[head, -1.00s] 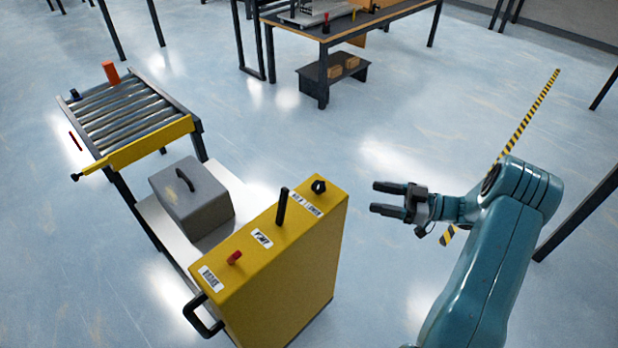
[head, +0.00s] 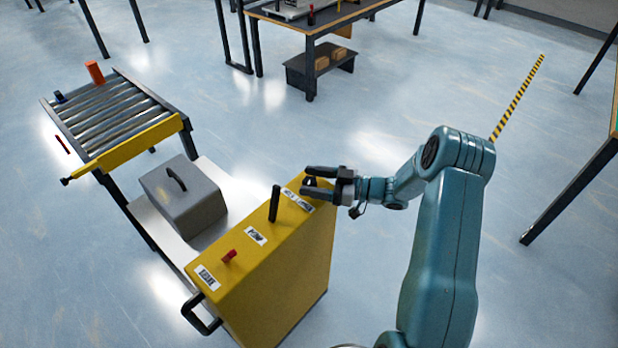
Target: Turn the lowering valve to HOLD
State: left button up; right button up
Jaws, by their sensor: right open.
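The yellow lift unit (head: 290,270) stands at the lower middle. On its top, the lowering valve, a black knob (head: 311,182), sits at the far right end beside a white label (head: 298,200) that seems to read HOLD and LOWER. My right gripper (head: 304,181) is open, with its fingers pointing left over that end of the unit, one on each side of the knob. The fingers partly hide the knob, so its setting and any contact cannot be told. My left gripper is not in view.
A black pump lever (head: 274,204) stands upright close left of the valve. A red knob (head: 229,256) is nearer the front. A grey case (head: 182,196) rests on the white platform (head: 240,185). A roller conveyor (head: 115,115) is at the left.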

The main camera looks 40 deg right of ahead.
jog(key=shift+w+a, duration=0.35)
jog(key=shift+w, duration=0.25)
jog(key=c, duration=1)
